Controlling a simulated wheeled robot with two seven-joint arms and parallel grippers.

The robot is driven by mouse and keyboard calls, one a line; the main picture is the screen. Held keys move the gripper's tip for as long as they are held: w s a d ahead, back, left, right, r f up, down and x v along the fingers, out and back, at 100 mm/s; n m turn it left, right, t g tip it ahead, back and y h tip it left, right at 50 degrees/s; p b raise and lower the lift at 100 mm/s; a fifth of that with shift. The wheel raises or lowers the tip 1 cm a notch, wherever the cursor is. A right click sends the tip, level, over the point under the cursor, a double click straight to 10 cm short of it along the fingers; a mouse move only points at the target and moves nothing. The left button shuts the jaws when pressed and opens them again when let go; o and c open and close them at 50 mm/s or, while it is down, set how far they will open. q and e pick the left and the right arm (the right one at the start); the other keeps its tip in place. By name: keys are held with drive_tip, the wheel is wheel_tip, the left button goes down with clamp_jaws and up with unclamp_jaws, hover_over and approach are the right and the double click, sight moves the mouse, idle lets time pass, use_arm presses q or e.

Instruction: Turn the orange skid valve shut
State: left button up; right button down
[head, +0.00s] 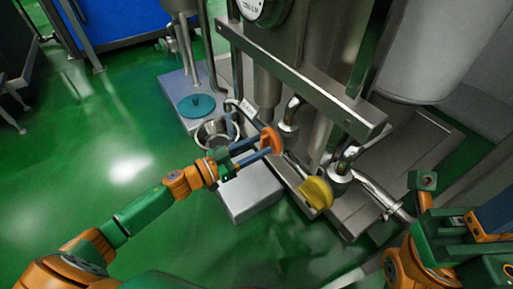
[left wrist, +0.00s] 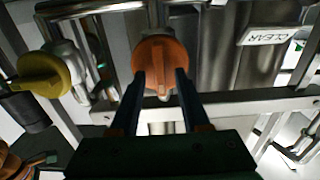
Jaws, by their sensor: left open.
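The orange skid valve's handle (head: 270,138) sits on the pipework at the front of the steel skid. It also shows in the left wrist view (left wrist: 161,62), with its grip bar roughly upright in that picture. My left gripper (head: 260,146) reaches it from the left. In the left wrist view, its two blue fingers (left wrist: 160,78) are apart, with the tips on either side of the handle's grip. Contact cannot be told. My right arm (head: 440,235) shows at the lower right; its fingers are not clear.
A yellow valve handle (head: 316,193) is right of the orange one. A steel bucket (head: 216,134) and a grey block (head: 250,192) stand near my left gripper. A steel beam (head: 300,80) crosses above. Green floor at left is open.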

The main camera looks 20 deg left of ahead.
use_arm(q)
drive_tip(key=shift+c, duration=0.2)
clamp_jaws()
